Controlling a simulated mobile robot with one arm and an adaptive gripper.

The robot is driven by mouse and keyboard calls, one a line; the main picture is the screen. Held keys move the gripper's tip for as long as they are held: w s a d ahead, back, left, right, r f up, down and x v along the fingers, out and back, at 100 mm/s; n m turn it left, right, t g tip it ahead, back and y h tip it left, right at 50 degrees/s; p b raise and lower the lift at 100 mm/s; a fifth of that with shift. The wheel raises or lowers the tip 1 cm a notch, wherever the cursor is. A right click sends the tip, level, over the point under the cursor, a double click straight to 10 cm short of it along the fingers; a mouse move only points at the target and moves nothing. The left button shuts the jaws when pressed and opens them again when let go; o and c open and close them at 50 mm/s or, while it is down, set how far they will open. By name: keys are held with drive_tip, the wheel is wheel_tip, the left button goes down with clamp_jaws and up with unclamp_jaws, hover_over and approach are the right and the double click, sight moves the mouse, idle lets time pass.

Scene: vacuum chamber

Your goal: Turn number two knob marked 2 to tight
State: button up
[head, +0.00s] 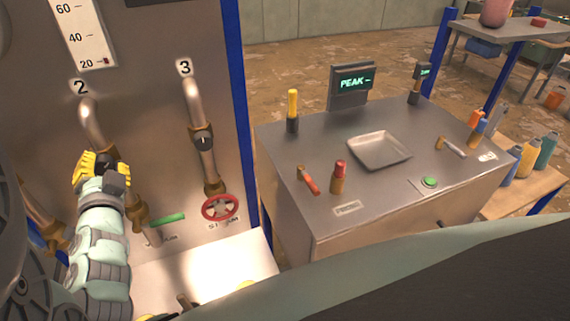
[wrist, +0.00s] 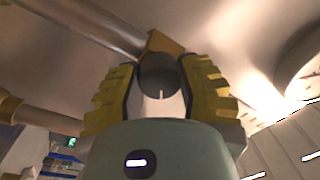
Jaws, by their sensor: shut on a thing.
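The number two knob (wrist: 160,84) is a dark round knob with a pale line, on the pipe marked 2 (head: 92,118). My gripper (head: 100,170) is at this knob in the head view and covers most of it. In the wrist view, my gripper (wrist: 160,95) has its two yellow ridged fingers on either side of the knob, shut on it. The pale line on the knob points roughly along the gripper in the wrist view. Whether the knob is tight cannot be told.
The pipe marked 3 (head: 194,100) with its own dark knob (head: 203,140) stands to the right. Below are a red wheel valve (head: 220,208) and a green handle (head: 166,219). A metal bench (head: 300,160) with tools and a tray (head: 379,150) stands further right.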

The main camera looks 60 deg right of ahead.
drive_tip(key=shift+d+r+m+b, duration=0.1)
drive_tip(key=shift+d+m+b, duration=0.05)
drive_tip(key=shift+m+b, duration=0.7)
idle(1.0)
drive_tip(key=o, duration=0.9)
drive_tip(key=shift+d, duration=0.15)
drive_tip(key=o, duration=0.3)
drive_tip(key=shift+o, duration=0.2)
drive_tip(key=shift+a+n+p, duration=0.2)
drive_tip(key=shift+n+p, duration=0.05)
drive_tip(key=shift+p, duration=0.15)
